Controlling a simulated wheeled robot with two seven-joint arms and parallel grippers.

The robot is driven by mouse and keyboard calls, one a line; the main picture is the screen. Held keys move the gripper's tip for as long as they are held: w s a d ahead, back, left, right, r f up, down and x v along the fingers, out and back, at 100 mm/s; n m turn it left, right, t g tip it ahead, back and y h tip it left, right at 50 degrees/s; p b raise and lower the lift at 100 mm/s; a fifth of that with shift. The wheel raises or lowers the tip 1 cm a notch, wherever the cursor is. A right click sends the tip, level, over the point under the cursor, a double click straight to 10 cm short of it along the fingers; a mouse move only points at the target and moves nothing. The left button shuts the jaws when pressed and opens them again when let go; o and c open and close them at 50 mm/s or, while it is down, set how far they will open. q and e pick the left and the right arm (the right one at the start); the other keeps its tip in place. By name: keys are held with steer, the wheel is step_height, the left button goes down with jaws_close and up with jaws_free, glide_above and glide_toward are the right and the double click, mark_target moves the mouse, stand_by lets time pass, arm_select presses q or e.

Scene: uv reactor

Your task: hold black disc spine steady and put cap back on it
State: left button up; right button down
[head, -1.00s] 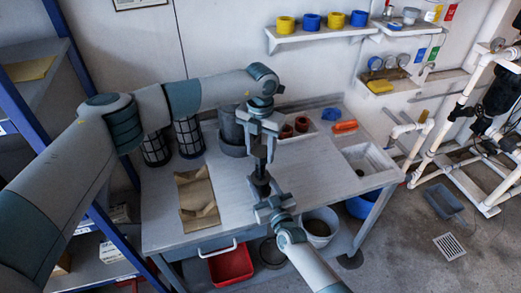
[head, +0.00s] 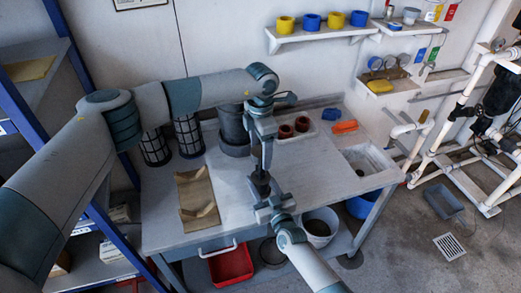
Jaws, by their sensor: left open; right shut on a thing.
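The black disc spine (head: 260,184) stands above the middle of the workbench, dark and small. My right gripper (head: 266,197), coming up from below, is shut on it. My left gripper (head: 265,160) hangs straight above the spine with its fingers pointing down. It is open, though its jaws are seen nearly edge-on. Its fingertips are close to the top of the spine; I cannot tell whether they touch it. The cap cannot be told apart from the dark parts between the two grippers.
The grey workbench (head: 232,200) carries a brown folded sheet (head: 195,190), two black cage-like cylinders (head: 188,135), a dark grey pot (head: 233,130), red-brown rings (head: 301,125) and an orange item (head: 345,127). A sink (head: 368,160) is at right. The bench's front middle is clear.

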arm_select(q)
steer(key=shift+r, duration=0.1)
step_height(320, 180, up, 12)
stand_by(0.6)
arm_select(e)
steer(key=c, duration=0.9)
jaws_free()
steer(key=shift+s, duration=0.1)
arm_select(q)
step_height(320, 180, down, 3)
steer(key=b, duration=0.2)
steer(key=shift+r+b, duration=0.1)
steer(key=shift+b, duration=0.25)
arm_select(e)
steer(key=v, duration=1.7)
steer(key=shift+d, duration=0.15)
